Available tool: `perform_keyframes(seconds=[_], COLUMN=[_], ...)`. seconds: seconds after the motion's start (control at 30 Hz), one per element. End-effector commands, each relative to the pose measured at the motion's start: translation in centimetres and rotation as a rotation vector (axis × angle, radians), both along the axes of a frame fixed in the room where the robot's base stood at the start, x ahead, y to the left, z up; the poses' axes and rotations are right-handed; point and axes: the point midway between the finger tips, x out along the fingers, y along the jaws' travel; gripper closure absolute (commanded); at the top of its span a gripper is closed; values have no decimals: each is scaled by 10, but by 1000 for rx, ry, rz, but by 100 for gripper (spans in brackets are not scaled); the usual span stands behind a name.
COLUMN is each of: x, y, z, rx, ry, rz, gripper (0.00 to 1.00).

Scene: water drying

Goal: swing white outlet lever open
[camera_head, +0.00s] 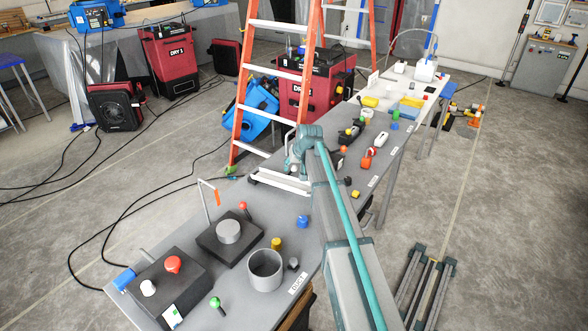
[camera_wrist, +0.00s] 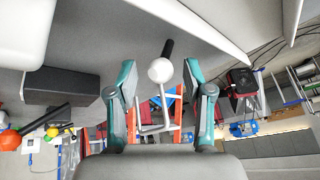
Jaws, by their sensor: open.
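In the wrist view, a white round knob on a short black stem (camera_wrist: 160,70) appears to be the white outlet lever. It stands out from a grey surface. My gripper (camera_wrist: 158,76) has its two teal-and-grey fingers spread, one on each side of the knob in the picture. A gap shows between the knob and each finger, but I cannot tell how far in front of the fingertips it is. In the head view, my gripper (camera_head: 296,160) is at the far end of my arm, beside the long table and in front of the ladder. I cannot pick out this lever there.
The near table (camera_head: 215,270) holds a grey cup (camera_head: 265,269), black boxes and coloured knobs. The long table (camera_head: 378,155) carries several small coloured parts. An orange ladder (camera_head: 307,85) and red dryers (camera_head: 166,58) stand behind. Open floor with cables lies left.

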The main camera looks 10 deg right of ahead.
Motion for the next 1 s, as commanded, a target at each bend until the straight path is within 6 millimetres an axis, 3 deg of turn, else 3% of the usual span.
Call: perform_keyframes(seconds=[0.3, 0.5, 0.7, 1.0], x=[-30, -43, -49, -49], y=[-7, -11, -12, -12], z=[53, 78, 89, 89], rx=[0, 0, 0, 0], ry=[-1, 0, 1, 2], rz=[0, -1, -1, -1], gripper=[49, 49, 49, 49])
